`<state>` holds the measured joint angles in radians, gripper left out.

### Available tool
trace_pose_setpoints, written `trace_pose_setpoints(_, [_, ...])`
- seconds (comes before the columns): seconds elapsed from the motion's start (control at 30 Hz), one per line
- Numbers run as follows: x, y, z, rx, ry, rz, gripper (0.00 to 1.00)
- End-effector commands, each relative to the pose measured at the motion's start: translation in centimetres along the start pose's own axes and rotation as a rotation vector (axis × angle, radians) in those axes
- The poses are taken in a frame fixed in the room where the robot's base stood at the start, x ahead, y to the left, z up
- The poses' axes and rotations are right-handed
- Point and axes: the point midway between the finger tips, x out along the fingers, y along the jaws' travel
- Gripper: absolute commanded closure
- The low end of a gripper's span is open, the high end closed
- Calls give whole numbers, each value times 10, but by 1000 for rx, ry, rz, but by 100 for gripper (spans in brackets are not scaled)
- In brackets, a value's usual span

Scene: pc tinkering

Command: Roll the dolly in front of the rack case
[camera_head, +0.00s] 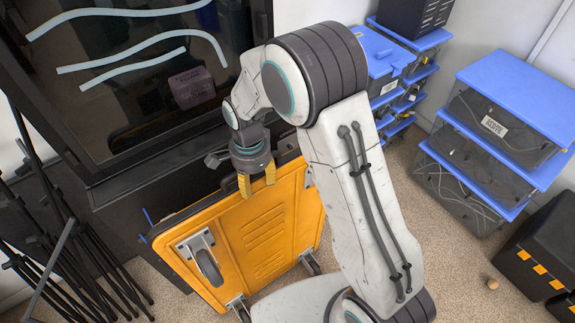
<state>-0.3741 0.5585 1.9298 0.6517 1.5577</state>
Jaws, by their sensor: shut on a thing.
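The dolly (255,240) is a flat orange board with a dark edge and caster wheels. It stands tilted up on its edge, its underside and casters facing the camera. My gripper (256,180) has yellow fingertips and is shut on the dolly's upper edge. The large black case with a glass front (130,90) stands right behind the dolly, and is likely the rack case. My arm covers the dolly's right side.
Black tripod stands (75,250) crowd the left. Clear bins with blue lids (500,130) are stacked at right, and more blue-lidded bins (385,60) stand behind my arm. A black toolbox (545,250) is at lower right. Carpet (450,270) is open between.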

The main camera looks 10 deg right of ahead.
Motion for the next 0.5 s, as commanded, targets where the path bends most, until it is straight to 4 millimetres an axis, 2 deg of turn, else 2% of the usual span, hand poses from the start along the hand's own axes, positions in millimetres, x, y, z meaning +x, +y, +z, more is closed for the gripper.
trace_pose_setpoints(0.03, [3, 2, 19, -12, 0, 8, 82])
trace_pose_setpoints(0.2, [2, 3, 66, -10, 1, 9, 82])
trace_pose_setpoints(0.3, [2, 3, 87, -9, 1, 9, 82])
trace_pose_setpoints(0.5, [2, 3, 115, -6, 2, 9, 82])
